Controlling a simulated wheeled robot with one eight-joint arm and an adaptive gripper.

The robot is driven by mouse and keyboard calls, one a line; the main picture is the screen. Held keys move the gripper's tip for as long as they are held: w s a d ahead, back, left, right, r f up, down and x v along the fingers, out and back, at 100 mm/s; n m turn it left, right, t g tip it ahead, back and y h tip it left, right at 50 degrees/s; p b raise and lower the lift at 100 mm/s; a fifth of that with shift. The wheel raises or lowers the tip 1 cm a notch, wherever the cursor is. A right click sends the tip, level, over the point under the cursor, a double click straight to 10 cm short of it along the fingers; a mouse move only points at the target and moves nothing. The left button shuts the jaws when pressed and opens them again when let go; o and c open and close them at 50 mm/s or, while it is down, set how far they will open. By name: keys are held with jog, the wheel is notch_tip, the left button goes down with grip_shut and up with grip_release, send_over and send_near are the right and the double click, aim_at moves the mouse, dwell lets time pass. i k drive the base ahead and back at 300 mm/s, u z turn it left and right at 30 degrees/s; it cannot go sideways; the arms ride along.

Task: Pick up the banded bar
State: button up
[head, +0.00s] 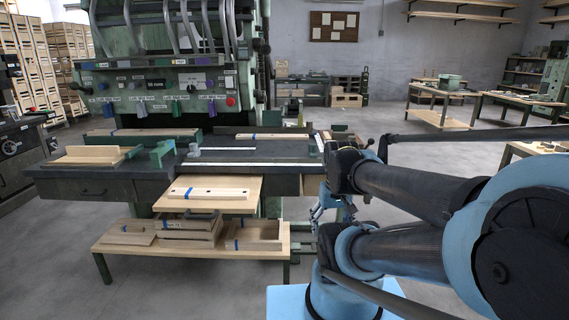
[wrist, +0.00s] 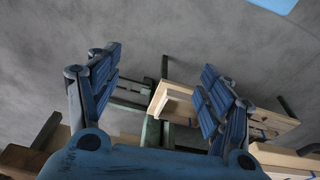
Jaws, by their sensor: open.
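Several pale wooden bars with a blue band show in the head view. One bar with dark holes (head: 208,193) lies on the pull-out board (head: 240,206) at the bench's front. A long bar (head: 150,132) lies at the bench's back left, and a thinner bar (head: 275,136) lies at its back right. I cannot tell which is the task's bar. My gripper (wrist: 160,88) is open and empty in the wrist view, its blue fingers spread over floor and wooden parts. In the head view my gripper (head: 321,203) hangs right of the pull-out board, partly hidden by my arm.
A dark workbench (head: 80,178) with green fixtures carries a shallow wooden tray (head: 88,157). A low table (head: 118,249) in front holds stacked crates and an open box (head: 256,232). A green machine (head: 150,60) stands behind. The grey floor is clear at front left.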

aim_at(326, 136)
jog(key=z, duration=0.05)
jog(key=k, duration=0.6)
jog(key=z, duration=0.05)
jog(key=i, duration=1.25)
jog(key=z, duration=0.6)
